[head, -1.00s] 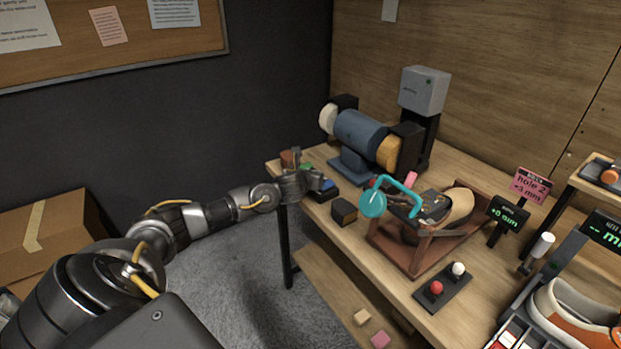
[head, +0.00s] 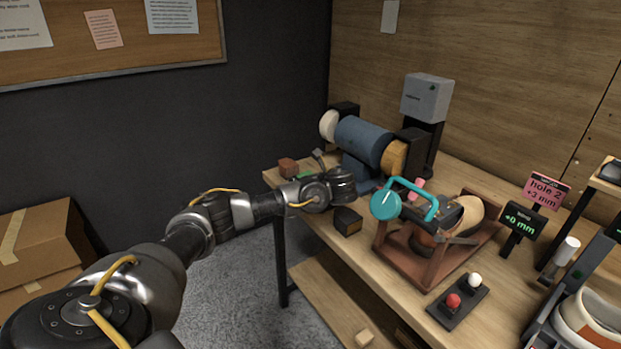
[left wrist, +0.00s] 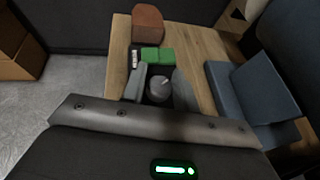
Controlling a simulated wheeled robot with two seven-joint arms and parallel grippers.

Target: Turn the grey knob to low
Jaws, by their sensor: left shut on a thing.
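The grey knob (left wrist: 158,88) is round with a small pale mark on top. In the left wrist view it sits between the two fingers of my left gripper (left wrist: 160,90), which is shut on it. A green block (left wrist: 152,55) and a small dark piece with white marking (left wrist: 133,58) lie just beyond it. In the head view my left gripper (head: 368,187) is low at the table's left side, by the bench grinder's base, and hides the knob. I cannot read the knob's setting. My right gripper is in neither view.
A blue bench grinder (head: 362,140) stands close behind my left gripper; its blue base (left wrist: 245,95) is at the right in the wrist view. A reddish-brown block (head: 288,167) lies on the table edge. A dark block (head: 347,220) and a shoe stand with a teal clamp (head: 387,205) are in front.

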